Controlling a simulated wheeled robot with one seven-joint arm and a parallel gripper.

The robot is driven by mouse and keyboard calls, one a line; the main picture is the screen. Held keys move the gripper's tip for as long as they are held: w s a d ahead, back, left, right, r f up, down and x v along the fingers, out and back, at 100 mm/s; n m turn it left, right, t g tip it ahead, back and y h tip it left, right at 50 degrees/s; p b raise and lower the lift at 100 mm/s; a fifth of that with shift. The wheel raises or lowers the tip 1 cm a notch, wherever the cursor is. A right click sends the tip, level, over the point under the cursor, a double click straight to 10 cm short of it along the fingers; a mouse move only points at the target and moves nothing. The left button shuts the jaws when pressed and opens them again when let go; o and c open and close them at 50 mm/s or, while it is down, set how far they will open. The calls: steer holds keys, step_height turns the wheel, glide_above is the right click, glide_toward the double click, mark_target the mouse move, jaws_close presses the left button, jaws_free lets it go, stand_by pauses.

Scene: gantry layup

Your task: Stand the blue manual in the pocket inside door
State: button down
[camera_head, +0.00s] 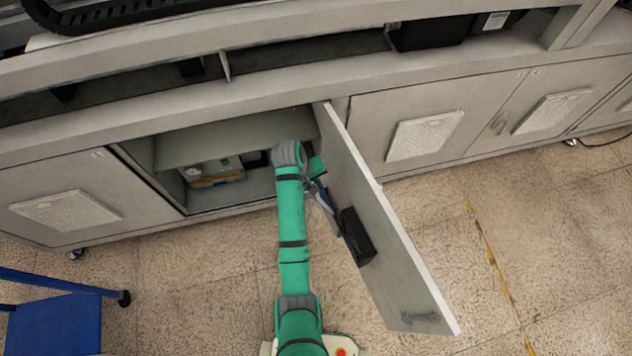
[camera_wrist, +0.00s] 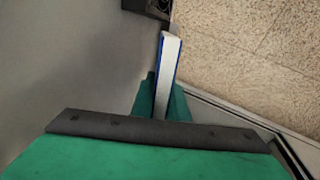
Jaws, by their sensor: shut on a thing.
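The blue manual (camera_wrist: 168,68) is upright on edge between my gripper's fingers (camera_wrist: 163,102) in the wrist view, with white page edges and blue covers. My gripper is shut on it. In the head view the manual (camera_head: 325,199) shows as a small blue-grey shape beside the inner face of the open door (camera_head: 385,240). The black pocket (camera_head: 356,236) is fixed on that inner face. It also shows at the top of the wrist view (camera_wrist: 150,8), beyond the manual's far end. The manual appears outside the pocket. My arm partly hides the gripper in the head view.
The open cabinet (camera_head: 205,190) is left of my arm, with some items inside. Closed cabinet doors (camera_head: 430,125) stand to the right. A blue cart (camera_head: 55,320) is at the lower left. The speckled floor right of the open door is clear.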

steer(key=shift+s+a, duration=0.1)
steer(key=shift+s, duration=0.4)
steer(key=shift+x, duration=8)
steer(key=shift+w, duration=0.1)
steer(key=c, duration=1.6)
jaws_free()
steer(key=shift+c, duration=0.2)
steer(key=shift+r, duration=0.15)
steer(key=v, duration=1)
steer(key=shift+r, duration=0.3)
